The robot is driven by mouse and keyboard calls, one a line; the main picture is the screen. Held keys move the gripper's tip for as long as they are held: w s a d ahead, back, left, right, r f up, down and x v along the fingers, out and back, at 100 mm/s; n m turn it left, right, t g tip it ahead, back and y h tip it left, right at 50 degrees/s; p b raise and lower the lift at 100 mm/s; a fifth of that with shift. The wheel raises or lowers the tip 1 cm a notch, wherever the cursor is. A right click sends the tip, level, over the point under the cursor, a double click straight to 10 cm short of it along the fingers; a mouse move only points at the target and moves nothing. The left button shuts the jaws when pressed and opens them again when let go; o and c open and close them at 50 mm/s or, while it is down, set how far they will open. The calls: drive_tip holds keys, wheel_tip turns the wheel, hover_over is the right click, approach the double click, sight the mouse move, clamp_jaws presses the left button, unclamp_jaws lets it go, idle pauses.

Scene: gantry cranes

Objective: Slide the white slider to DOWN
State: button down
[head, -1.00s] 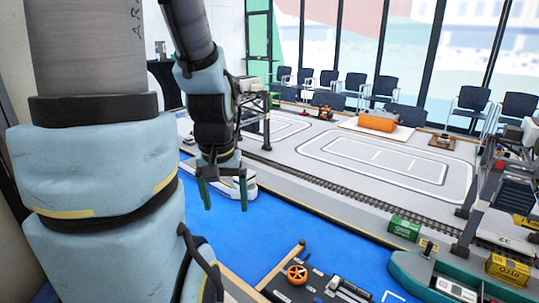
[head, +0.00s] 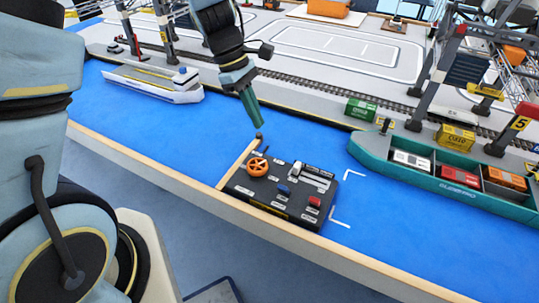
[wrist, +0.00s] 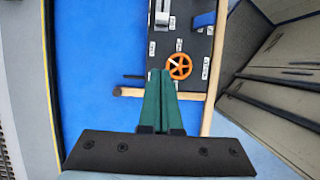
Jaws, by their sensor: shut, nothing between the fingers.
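The white slider (head: 296,168) sits on the dark control panel (head: 243,186), near the upper left end of its pale track. It also shows at the top edge of the wrist view (wrist: 162,18). Its labels are too small to read. My gripper (head: 259,128) is shut and empty, pointing down above the far left corner of the panel, apart from the slider. In the wrist view my closed green fingers (wrist: 160,74) are beside the orange wheel (wrist: 180,66), with the slider beyond them.
The panel also carries the orange wheel, a blue switch (head: 283,189) and a red switch (head: 314,201). A wooden rod (head: 236,166) lies along its left edge. Blue water surface around is clear.

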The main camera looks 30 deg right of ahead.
sight(297, 169)
drive_tip(key=x, duration=1)
drive_tip(key=shift+s+d+f+p, duration=0.1)
drive_tip(key=shift+d+f+p, duration=0.1)
drive_tip(key=shift+p, duration=0.2)
drive_tip(key=shift+s+d+r+p, duration=0.15)
drive_tip(key=shift+s+d+p, duration=0.2)
drive_tip(key=shift+s, duration=0.25)
drive_tip(key=shift+s+d+r+p, duration=0.1)
drive_tip(key=shift+s+d+p, duration=0.2)
drive_tip(key=shift+s, duration=0.25)
drive_tip(key=shift+s+d+f, duration=0.15)
drive_tip(key=shift+s+d, duration=0.35)
drive_tip(key=shift+s, duration=0.1)
